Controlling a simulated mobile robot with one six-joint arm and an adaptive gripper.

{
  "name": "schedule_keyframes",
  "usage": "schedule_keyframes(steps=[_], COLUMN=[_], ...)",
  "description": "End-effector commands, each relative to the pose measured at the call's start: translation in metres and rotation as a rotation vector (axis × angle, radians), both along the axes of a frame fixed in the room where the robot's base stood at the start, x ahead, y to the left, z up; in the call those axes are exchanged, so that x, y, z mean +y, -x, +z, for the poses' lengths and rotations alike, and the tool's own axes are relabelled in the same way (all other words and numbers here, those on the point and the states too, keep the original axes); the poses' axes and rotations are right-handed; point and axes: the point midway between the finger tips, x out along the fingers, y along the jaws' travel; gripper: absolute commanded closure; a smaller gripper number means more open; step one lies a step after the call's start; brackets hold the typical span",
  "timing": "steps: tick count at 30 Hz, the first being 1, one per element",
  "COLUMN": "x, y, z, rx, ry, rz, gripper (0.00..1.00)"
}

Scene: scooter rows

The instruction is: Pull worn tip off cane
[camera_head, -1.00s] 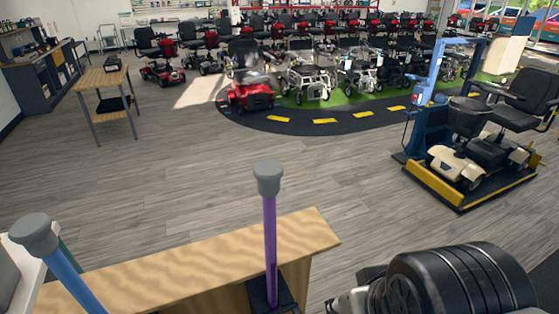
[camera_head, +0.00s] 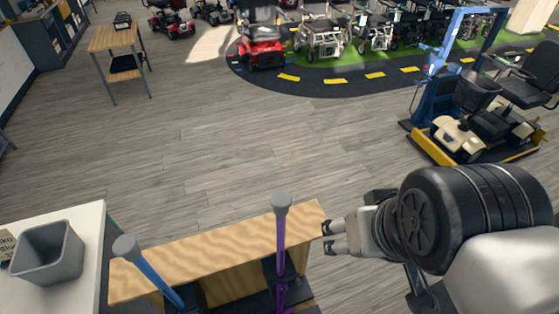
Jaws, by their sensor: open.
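Two canes stand with their grey rubber tips up at a wooden bench. The purple cane (camera_head: 281,240) is upright near the bench's right end, with its grey tip (camera_head: 281,203) on top. The blue cane (camera_head: 155,275) leans toward the upper left, with its grey tip (camera_head: 126,246) at its upper end. Wear on either tip is too small to tell. My gripper (camera_head: 326,237) is open and empty, just right of the purple cane and the bench end, its fingers pointing left. The canes' lower ends are partly hidden.
The wooden bench (camera_head: 225,240) runs below the canes. A grey bin (camera_head: 48,252) sits on a white table (camera_head: 88,224) at the left. Open floor lies beyond. A scooter on a yellow-edged lift (camera_head: 470,150) stands at right; a small wooden table (camera_head: 116,36) stands far left.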

Motion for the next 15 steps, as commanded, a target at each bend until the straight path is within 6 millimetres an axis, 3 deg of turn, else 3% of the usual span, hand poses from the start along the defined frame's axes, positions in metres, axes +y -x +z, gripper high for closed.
schedule_keyframes(steps=[1,3,9,15], x=[0.0,0.001,0.004,0.014], y=[-0.002,-0.004,-0.013,-0.033], z=[0.035,0.061,0.118,0.16], rx=[-0.002,-0.004,0.005,0.056], ry=[0.0,0.0,-0.001,-0.001], rz=[0.001,0.004,0.016,0.05], gripper=[0.43,0.43,0.43,0.43])
